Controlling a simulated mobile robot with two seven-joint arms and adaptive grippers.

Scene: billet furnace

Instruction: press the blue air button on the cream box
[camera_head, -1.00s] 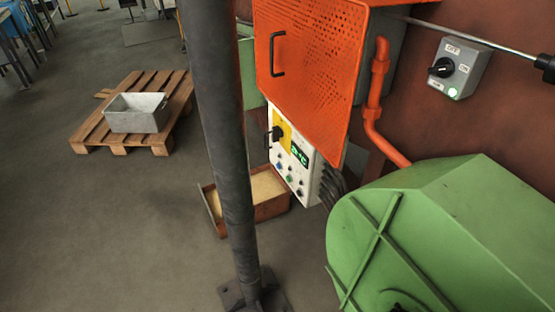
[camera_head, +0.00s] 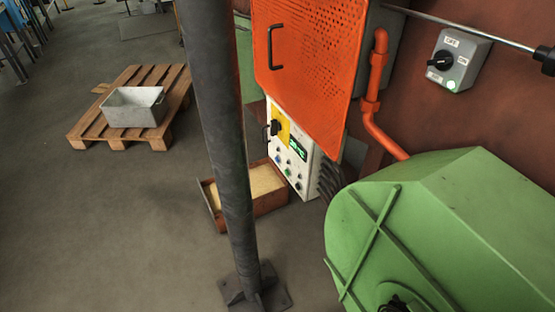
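The cream box (camera_head: 303,171) is mounted low behind the dark post, below the orange perforated door. Its face carries a yellow panel with a black rotary switch (camera_head: 276,128), a small lit green display (camera_head: 297,149) and several small buttons. A blue button (camera_head: 289,162) shows among them, but the labels are too small to read, so I cannot tell which button is air. Neither of my grippers is in view.
A dark upright post (camera_head: 222,140) stands in front, left of the box. The orange door (camera_head: 308,50) hangs above, and a green housing (camera_head: 440,230) fills the lower right. A sand-filled tray (camera_head: 270,213) lies below the box. A pallet (camera_head: 85,120) with a grey bin (camera_head: 134,106) is left on open floor.

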